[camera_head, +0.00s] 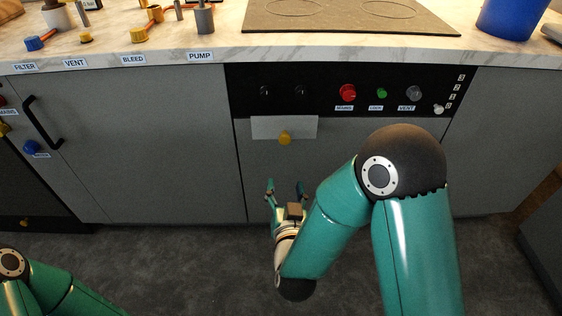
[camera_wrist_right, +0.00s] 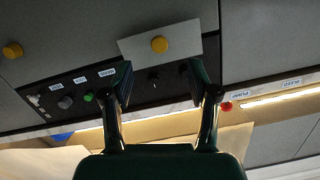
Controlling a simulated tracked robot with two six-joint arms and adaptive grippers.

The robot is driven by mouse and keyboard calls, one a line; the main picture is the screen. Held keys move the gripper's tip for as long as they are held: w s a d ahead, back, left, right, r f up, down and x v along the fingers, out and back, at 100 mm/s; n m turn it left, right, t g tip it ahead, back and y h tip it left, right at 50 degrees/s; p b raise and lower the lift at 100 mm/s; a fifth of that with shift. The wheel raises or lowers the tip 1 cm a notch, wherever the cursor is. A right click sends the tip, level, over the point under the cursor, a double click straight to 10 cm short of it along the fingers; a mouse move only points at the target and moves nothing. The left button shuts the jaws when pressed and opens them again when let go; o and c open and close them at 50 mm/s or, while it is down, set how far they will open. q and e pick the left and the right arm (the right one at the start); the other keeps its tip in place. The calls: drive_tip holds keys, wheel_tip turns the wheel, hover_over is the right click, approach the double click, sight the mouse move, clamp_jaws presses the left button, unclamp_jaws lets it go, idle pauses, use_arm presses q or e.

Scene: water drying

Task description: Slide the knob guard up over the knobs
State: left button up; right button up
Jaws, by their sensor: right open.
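The knob guard (camera_head: 262,128) is a pale plate with a yellow knob (camera_head: 285,138) on its front. It sits low on the black control panel (camera_head: 325,88), overlapping its lower edge, below two black knobs (camera_head: 265,91) that are uncovered. My right gripper (camera_head: 286,188) is open and empty, below the guard and apart from it, its fingers pointing up toward the cabinet. In the right wrist view, which is upside down, the guard (camera_wrist_right: 133,47) and its yellow knob (camera_wrist_right: 159,43) lie ahead of the open right gripper (camera_wrist_right: 160,72). My left gripper is out of view.
A red button (camera_head: 347,92), a green button (camera_head: 382,93) and a grey knob (camera_head: 414,93) sit right of the black knobs. The counter (camera_head: 225,50) overhangs above, with a cooktop (camera_head: 350,15) and blue bin (camera_head: 510,18). Floor in front is clear.

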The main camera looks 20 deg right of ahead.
sight(285, 140)
drive_tip(key=shift+m+t+h, duration=0.3)
drive_tip(key=shift+t+h, duration=0.2)
drive_tip(key=shift+t, duration=0.1)
drive_tip(key=x, duration=0.5)
drive_tip(key=b+x, duration=0.1)
drive_tip(key=x, duration=0.5)
drive_tip(key=r+x, duration=0.1)
drive_tip(key=x, duration=0.4)
drive_tip(key=shift+w+d+r, duration=0.1)
drive_tip(key=shift+w+d, duration=0.05)
drive_tip(key=shift+d, duration=0.1)
drive_tip(key=shift+c, duration=0.3)
drive_tip(key=shift+r, duration=0.1)
clamp_jaws()
drive_tip(key=shift+r, duration=0.1)
